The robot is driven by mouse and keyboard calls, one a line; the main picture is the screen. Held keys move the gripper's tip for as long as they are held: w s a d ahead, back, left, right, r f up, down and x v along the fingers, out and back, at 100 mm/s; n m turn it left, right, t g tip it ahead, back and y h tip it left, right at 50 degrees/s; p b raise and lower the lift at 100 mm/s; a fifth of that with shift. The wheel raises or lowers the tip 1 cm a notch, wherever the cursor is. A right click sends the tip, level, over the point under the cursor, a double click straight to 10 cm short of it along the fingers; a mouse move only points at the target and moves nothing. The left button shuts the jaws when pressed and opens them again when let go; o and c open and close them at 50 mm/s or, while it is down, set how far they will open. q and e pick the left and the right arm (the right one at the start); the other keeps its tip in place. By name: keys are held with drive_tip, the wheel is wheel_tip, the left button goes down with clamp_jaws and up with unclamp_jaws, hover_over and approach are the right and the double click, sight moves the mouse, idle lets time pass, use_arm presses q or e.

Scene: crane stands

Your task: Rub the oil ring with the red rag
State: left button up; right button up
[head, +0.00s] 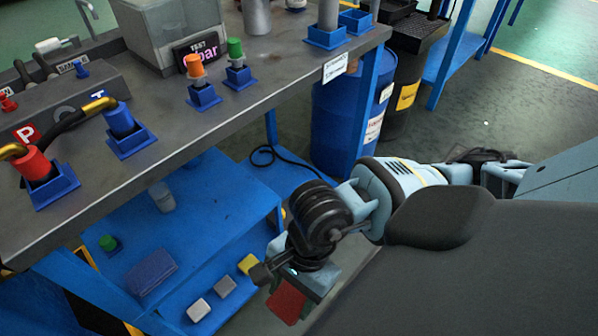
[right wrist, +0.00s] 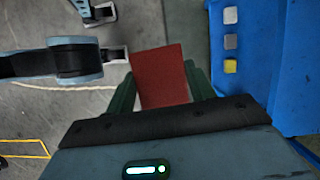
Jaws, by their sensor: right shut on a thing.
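The red rag (head: 287,302) hangs from my right gripper (head: 300,280), in the lower middle of the head view. In the right wrist view the rag (right wrist: 160,72) is a flat red rectangle between two dark green fingers, and the gripper (right wrist: 161,95) is shut on it. The gripper is in front of the workbench, at the right of its lower shelf and well below the bench top. I cannot make out an oil ring in either view. My left gripper does not show.
The grey workbench (head: 215,120) carries blue holders with coloured plugs. A blue barrel (head: 335,115) stands beyond the bench.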

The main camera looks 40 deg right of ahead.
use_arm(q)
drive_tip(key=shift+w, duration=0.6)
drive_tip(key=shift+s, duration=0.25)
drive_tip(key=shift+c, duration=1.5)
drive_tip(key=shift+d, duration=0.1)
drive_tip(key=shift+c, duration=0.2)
use_arm(e)
drive_tip(key=w+d+r+n+g+h, duration=0.1)
drive_tip(key=w+d+r+n, duration=0.1)
drive_tip(key=r, duration=0.5)
drive_tip(key=w+d+r+n+g+h, duration=0.1)
drive_tip(key=w+r+n, duration=0.3)
drive_tip(key=r+n, duration=0.3)
drive_tip(key=w+d+r+n+g, duration=0.2)
drive_tip(key=w+r+n, duration=0.1)
drive_tip(key=r, duration=0.6)
drive_tip(key=shift+d+r+n+h, duration=0.2)
drive_tip(key=shift+d+n+h, duration=0.2)
drive_tip(key=shift+n, duration=0.3)
